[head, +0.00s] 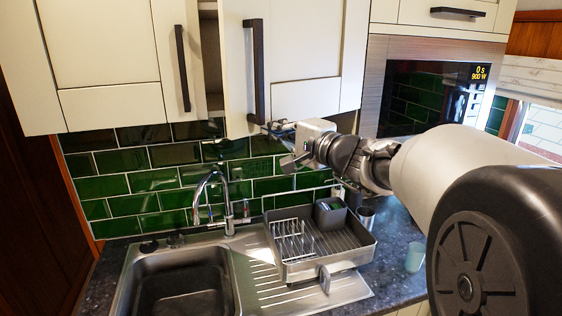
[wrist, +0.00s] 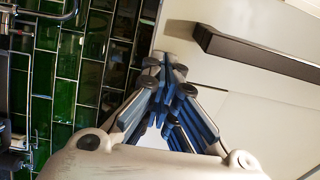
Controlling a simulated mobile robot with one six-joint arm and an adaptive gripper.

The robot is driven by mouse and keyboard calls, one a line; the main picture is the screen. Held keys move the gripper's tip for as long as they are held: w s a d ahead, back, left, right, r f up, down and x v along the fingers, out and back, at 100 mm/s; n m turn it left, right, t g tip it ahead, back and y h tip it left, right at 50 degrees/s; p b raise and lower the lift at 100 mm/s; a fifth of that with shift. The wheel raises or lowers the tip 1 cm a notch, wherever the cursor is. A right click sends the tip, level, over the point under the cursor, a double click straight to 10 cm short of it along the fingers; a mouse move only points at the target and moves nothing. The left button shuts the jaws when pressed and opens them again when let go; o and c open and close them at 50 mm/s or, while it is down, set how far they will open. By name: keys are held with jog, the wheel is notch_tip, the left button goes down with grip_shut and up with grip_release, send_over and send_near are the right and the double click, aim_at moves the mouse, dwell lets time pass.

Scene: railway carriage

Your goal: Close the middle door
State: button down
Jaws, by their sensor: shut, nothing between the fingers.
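The middle door (head: 300,60) is a cream upper cabinet door with a dark vertical bar handle (head: 253,72). It stands ajar, with a dark gap between its left edge and the left door. My gripper (head: 272,127) is just under its lower edge, below the handle. In the wrist view, the fingers of my gripper (wrist: 172,68) are shut and empty, in front of the cream door panel (wrist: 240,110). The handle (wrist: 258,52) runs to the upper right of the fingertips, apart from them. I cannot tell whether the fingertips touch the door.
The left cabinet door (head: 110,50) is beside it, and a microwave (head: 435,90) is to the right. Below are a sink (head: 180,290), a tap (head: 215,200) and a grey dish rack (head: 320,245). Green tiles (head: 150,180) cover the wall behind.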

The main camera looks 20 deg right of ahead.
jog(key=w+a+m+h+b, duration=0.1)
jog(key=w+h+b, duration=0.1)
jog(key=w, duration=0.4)
jog(key=w+a+m+t+h+b, duration=0.1)
jog(key=w+a+m+h+b, duration=0.1)
jog(key=w, duration=0.5)
jog(key=shift+w+a+h+b, duration=0.25)
jog(key=shift+h+b, duration=0.25)
jog(key=shift+b, duration=0.35)
jog(key=shift+s+f, duration=0.1)
jog(key=shift+s, duration=0.05)
